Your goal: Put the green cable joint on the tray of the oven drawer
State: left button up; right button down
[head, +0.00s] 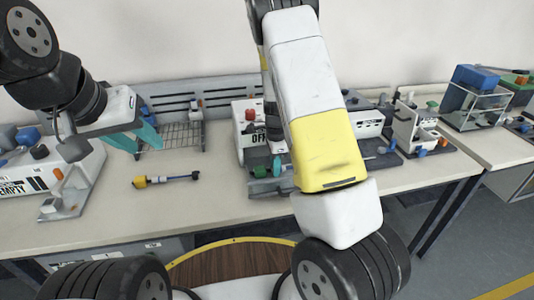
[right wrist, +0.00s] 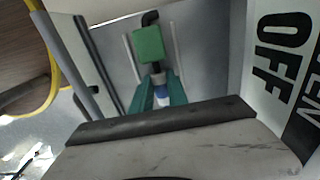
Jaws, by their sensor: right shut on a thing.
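The green cable joint (right wrist: 149,44) shows in the right wrist view as a green block with a dark bent end and a white and blue part below it. My right gripper (right wrist: 160,94) is shut on the white and blue part. The joint is over or in the grey drawer tray (right wrist: 195,50); I cannot tell whether it touches the tray. In the head view, the drawer (head: 270,187) stands out from the front of the oven (head: 247,112), partly hidden by my right arm. My left gripper (head: 140,142) is open and empty above the table at left.
A cable joint with a yellow end (head: 140,182) lies on the table (head: 220,190) left of the drawer. A wire rack (head: 183,135) stands behind it. A white box marked EMPTY (head: 30,185) is at far left. Several devices stand at right, including a glass-sided box (head: 475,105).

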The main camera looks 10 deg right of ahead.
jog(key=c, duration=1.6)
grip_release()
jog(key=shift+f, duration=0.1)
jog(key=shift+o, duration=0.2)
notch_tip(320, 180, up, 12)
jog(key=s+a+r+n+t+y, duration=0.1)
jog(key=s+r+n+t, duration=0.2)
jog(key=s+r+n, duration=0.6)
jog(key=s+a+r+n+t+y, duration=0.1)
jog(key=s+r+n+t, duration=0.2)
jog(key=s+r+n, duration=0.6)
jog(key=shift+s+r, duration=0.9)
jog(key=shift+s, duration=2.25)
jog(key=shift+a, duration=0.1)
